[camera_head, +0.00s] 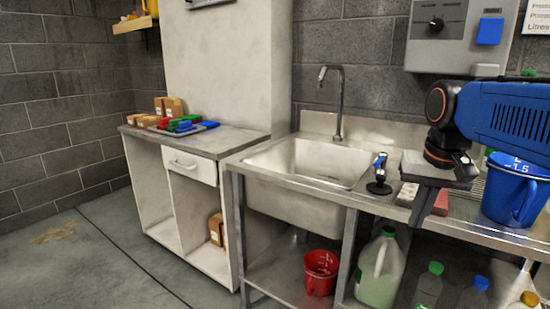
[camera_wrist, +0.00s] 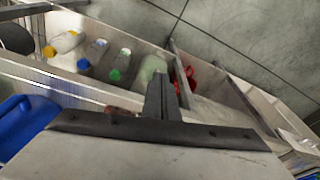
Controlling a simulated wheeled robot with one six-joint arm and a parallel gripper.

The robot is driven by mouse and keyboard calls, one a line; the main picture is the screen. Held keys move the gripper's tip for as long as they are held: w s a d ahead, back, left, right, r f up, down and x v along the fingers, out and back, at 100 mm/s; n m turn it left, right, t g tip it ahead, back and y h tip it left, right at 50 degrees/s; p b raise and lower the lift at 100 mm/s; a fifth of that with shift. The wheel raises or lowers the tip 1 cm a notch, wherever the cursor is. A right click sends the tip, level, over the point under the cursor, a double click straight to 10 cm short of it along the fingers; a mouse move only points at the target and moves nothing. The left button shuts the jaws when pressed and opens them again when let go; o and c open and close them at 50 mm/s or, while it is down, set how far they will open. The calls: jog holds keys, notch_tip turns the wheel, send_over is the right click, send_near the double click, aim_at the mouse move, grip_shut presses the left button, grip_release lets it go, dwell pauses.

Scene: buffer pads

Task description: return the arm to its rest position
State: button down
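My blue arm (camera_head: 505,112) reaches in from the right in the head view. My gripper (camera_head: 419,218) points down at the front edge of the steel counter, right of the sink. In the wrist view its two dark fingers (camera_wrist: 164,82) are close together, with nothing visible between them. The gripper looks shut and empty. A red pad (camera_head: 441,202) lies on the counter just behind the fingers, partly hidden by my gripper. A pale pad (camera_head: 408,193) lies to its left.
A blue jug (camera_head: 517,190) stands on the counter close under my arm. A black stand (camera_head: 379,187) is left of my gripper, beside the sink (camera_head: 310,165). A red bucket (camera_head: 320,272) and several bottles sit on the lower shelf. A wall box (camera_head: 455,35) hangs behind my arm.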

jog(key=s+a+f+n+t, duration=0.2)
jog(key=s+f+n, duration=0.1)
jog(key=s+f, duration=1)
notch_tip(320, 180, down, 3)
jog(key=shift+s+a+r+t, duration=0.2)
jog(key=shift+s+t, duration=0.05)
jog(key=shift+t, duration=0.05)
dwell(0.3)
